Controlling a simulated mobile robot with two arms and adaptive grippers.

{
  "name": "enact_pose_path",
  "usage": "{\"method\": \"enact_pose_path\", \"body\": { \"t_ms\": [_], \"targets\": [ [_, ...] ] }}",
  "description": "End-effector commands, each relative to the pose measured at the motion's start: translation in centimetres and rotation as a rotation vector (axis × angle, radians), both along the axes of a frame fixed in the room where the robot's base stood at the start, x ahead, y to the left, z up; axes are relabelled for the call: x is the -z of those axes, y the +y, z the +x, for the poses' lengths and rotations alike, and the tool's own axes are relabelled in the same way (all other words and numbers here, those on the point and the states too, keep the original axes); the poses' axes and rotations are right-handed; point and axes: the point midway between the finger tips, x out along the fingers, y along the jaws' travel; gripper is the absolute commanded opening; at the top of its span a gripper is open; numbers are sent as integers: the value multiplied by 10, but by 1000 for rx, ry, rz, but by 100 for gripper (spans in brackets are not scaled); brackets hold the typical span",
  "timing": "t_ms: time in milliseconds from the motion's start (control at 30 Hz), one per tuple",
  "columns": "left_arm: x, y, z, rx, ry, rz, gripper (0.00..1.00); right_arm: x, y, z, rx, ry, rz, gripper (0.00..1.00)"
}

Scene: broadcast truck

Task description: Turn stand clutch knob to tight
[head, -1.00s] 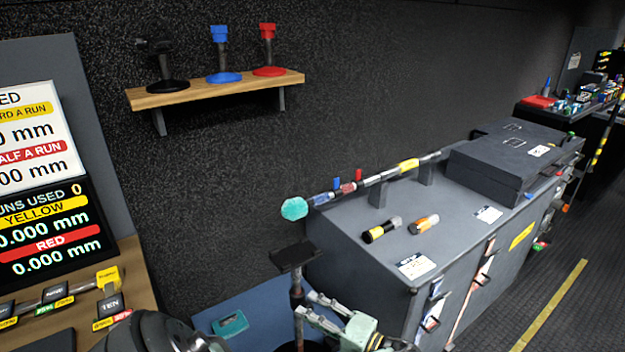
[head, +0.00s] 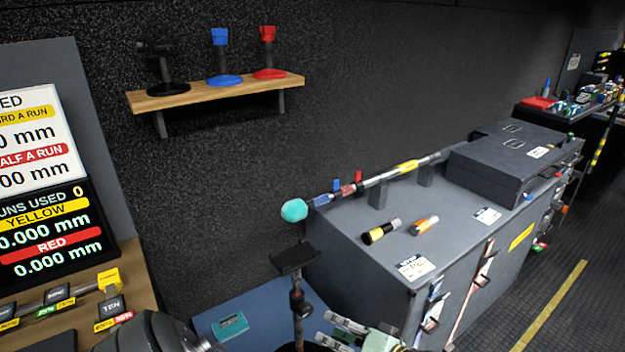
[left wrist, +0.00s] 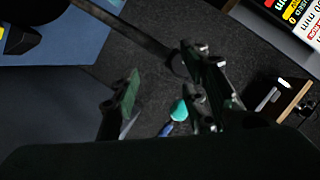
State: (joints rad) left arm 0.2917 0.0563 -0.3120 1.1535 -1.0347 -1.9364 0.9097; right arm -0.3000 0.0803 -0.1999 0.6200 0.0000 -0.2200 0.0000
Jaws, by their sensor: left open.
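A stand with a flat black top plate (head: 293,257) rises at the bottom middle of the head view. A dark collar, perhaps the clutch knob (head: 298,301), sits on its thin post; its setting cannot be read. My left gripper (head: 327,329) is open and empty, just right of the post and apart from it. In the left wrist view the open fingers (left wrist: 165,88) are spread, and a dark bar, probably the stand's post (left wrist: 130,33), runs in from the top left toward the right finger. My right gripper is not in view.
A grey cabinet (head: 370,262) stands close on the right, bearing a long rod with a teal ball end (head: 294,210) and two small cylinders. A teal box (head: 230,325) lies on the blue surface left of the post. A wooden shelf (head: 205,95) hangs above.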

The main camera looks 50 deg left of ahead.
Motion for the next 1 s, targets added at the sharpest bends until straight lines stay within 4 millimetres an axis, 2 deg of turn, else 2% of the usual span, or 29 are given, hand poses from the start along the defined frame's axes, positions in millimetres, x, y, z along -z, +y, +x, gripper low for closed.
{"method": "enact_pose_path", "body": {
  "t_ms": [100, 467, 1000],
  "targets": [
    [26, 1, -2, 50, 56, -48, 40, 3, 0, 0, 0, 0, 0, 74],
    [97, -2, -13, 188, 200, -193, 40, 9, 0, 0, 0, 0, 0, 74],
    [199, -17, -47, 369, 369, -413, 40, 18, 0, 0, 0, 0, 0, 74]
  ]
}}
